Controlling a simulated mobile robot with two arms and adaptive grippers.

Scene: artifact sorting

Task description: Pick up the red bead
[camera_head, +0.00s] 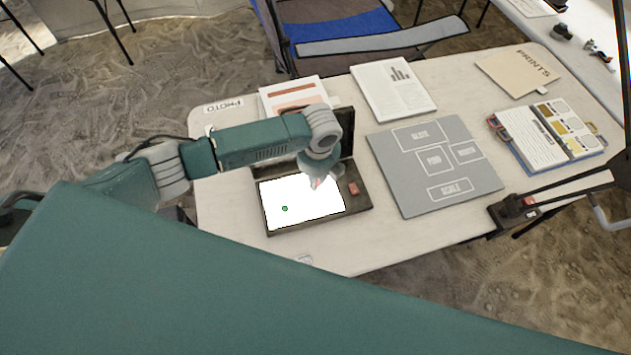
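My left gripper (318,180) points down over the bright white panel (300,213) of an open dark case (360,204). A small reddish spot (316,183), possibly the red bead, shows at its fingertips. The fingers are too small and overexposed to tell whether they are open, or shut on that spot. A small green bead (284,208) lies on the panel, left of and nearer than the gripper. A small red block-like piece (353,188) sits on the case's dark right side, apart from the gripper. My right gripper is not in view.
A grey board with outlined fields (435,164) lies right of the case on the pale table (345,245). Papers (393,90) lie behind, and a card set (548,135) lies farther right. A lamp clamp (512,212) grips the right front edge.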

